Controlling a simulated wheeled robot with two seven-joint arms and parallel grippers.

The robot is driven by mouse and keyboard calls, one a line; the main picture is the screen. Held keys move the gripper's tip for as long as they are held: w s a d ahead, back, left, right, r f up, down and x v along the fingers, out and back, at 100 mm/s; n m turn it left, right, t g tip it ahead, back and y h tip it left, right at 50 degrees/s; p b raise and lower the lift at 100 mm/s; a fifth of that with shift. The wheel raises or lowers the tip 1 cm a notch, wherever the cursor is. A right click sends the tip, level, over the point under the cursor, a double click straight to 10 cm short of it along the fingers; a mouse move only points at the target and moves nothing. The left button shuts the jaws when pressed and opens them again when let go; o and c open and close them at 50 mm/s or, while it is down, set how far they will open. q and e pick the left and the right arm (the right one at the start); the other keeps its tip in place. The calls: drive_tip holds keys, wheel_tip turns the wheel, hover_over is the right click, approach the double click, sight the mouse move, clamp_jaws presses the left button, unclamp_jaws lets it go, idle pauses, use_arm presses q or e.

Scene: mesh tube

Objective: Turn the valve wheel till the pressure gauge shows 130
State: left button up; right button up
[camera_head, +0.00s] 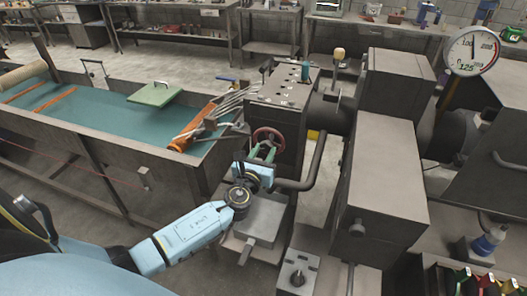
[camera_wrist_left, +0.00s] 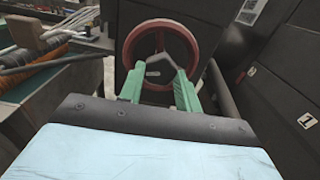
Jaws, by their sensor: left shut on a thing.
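The red valve wheel (camera_head: 268,137) is on the front of a dark machine box, and it also shows in the left wrist view (camera_wrist_left: 127,54). My left gripper (camera_head: 266,150) has green fingers and is at the wheel. In the left wrist view my left gripper (camera_wrist_left: 160,72) has its fingertips inside the wheel's ring, closed around its centre part. The exact contact is partly hidden. The round pressure gauge (camera_head: 472,50) at the upper right has a digital readout that looks like 125. My right gripper is not in view.
The big grey machine (camera_head: 385,170) stands right of the wheel, with a dark bent pipe (camera_head: 312,165) close beside my left gripper. A metal vise-like block (camera_head: 262,215) is below the gripper. A teal-floored trough (camera_head: 100,105) lies to the left.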

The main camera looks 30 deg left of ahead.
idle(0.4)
use_arm(q)
drive_tip(key=o, duration=1)
drive_tip(key=shift+c, duration=0.2)
drive_tip(key=b+v, duration=0.1)
drive_tip(key=v, duration=1.2)
drive_tip(key=shift+s, duration=0.2)
